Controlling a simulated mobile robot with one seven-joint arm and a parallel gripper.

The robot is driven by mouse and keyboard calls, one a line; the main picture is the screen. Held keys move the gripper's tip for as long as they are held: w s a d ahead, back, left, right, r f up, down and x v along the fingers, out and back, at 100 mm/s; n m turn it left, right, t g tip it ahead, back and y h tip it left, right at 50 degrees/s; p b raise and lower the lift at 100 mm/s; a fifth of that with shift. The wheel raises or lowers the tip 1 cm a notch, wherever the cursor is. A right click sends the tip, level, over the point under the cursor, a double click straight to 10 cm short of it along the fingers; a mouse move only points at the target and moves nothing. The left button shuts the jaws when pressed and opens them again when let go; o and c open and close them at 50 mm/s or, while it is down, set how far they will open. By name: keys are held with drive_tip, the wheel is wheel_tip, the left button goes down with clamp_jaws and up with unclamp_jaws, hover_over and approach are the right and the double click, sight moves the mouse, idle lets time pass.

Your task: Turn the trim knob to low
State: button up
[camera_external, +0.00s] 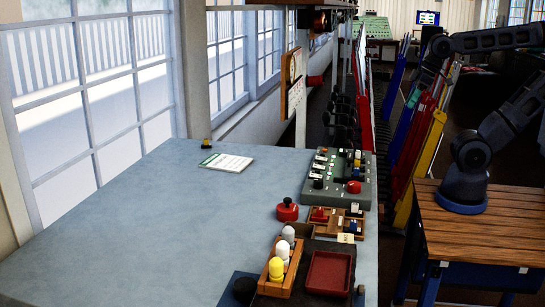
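A grey control panel (322,203) sits at the right edge of the blue-grey table, with several small knobs, switches and a red button on top. A black knob (318,183) stands near its left front side. The labels are too small to read, so I cannot tell which knob is the trim knob or where it points. My gripper (428,72) hangs from the wrist at upper right, beyond the panel and well apart from it. Its fingers are small and dark against the coloured levers, so its opening is unclear.
Tall red, blue and yellow levers (432,155) stand right of the table. A red domed object (287,210), a wooden rack (277,284) with white and yellow pieces, and a red tray (328,273) lie in front of the panel. The table's left side is mostly clear.

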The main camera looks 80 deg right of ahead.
drive_tip(key=o, duration=0.3)
drive_tip(key=m+g, duration=0.5)
drive_tip(key=m, duration=0.2)
hover_over(319, 180)
wheel_tip(319, 180, down, 9)
wheel_tip(319, 180, down, 11)
drive_tip(key=shift+r, duration=0.2)
drive_tip(key=shift+c, duration=0.4)
